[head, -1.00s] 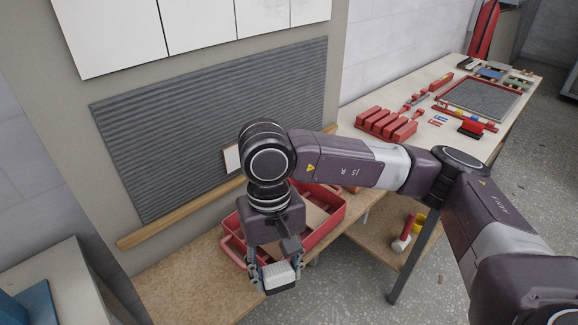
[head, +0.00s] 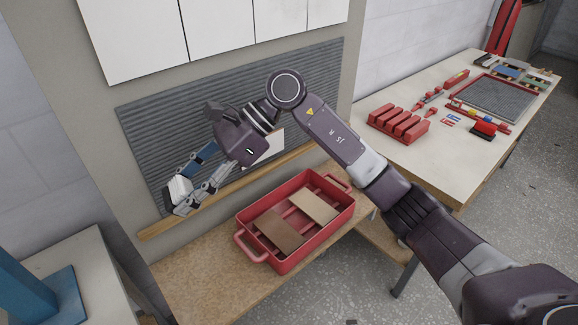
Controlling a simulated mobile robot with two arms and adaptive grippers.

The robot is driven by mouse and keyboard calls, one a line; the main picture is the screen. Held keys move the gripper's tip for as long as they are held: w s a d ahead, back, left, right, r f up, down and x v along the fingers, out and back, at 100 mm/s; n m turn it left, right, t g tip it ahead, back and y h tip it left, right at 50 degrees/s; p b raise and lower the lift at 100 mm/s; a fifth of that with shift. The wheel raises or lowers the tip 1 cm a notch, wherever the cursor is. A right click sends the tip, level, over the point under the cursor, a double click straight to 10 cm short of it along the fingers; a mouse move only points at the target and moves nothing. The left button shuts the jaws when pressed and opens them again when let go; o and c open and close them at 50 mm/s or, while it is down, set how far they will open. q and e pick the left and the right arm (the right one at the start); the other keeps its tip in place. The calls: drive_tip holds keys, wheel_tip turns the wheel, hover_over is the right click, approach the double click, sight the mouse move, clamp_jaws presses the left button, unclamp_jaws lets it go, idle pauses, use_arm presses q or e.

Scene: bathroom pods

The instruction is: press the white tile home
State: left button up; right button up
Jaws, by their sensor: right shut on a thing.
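A white tile (head: 268,156) is on the grey ribbed adhesive bed (head: 310,85) on the wall, just above the wooden ledge (head: 228,186). My right gripper hides part of it, so I cannot tell how flush it sits. My right gripper (head: 181,196) is shut on a pale block (head: 178,189), at the lower left of the bed, left of the tile. I cannot tell whether the block touches the wall. My left gripper is not in view.
A red tray (head: 288,264) holding a beige tile (head: 314,206) and a brown tile (head: 281,229) stands on the wooden bench below. Large white tiles (head: 217,25) cover the wall above. A table (head: 400,160) with red blocks and tools stands right. A blue object (head: 25,295) is lower left.

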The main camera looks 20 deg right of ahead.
drive_tip(key=w+d+m+t+y+p, duration=0.1)
drive_tip(key=w+d+m+t+y, duration=0.1)
drive_tip(key=w+d+m+t, duration=0.3)
drive_tip(key=m+t+h+p, duration=0.3)
drive_tip(key=m+t+h, duration=0.4)
drive_tip(key=m+t, duration=0.45)
approach(272, 155)
drive_tip(key=s+a+r+n+t, duration=0.1)
drive_tip(key=s+a+r+t, duration=0.1)
drive_tip(key=a, duration=0.1)
drive_tip(key=shift+b+x, duration=0.5)
drive_tip(key=shift+x, duration=2.35)
drive_tip(key=shift+o, duration=0.2)
drive_tip(key=shift+w+f, duration=0.15)
drive_tip(key=shift+w, duration=0.45)
drive_tip(key=shift+r, duration=0.2)
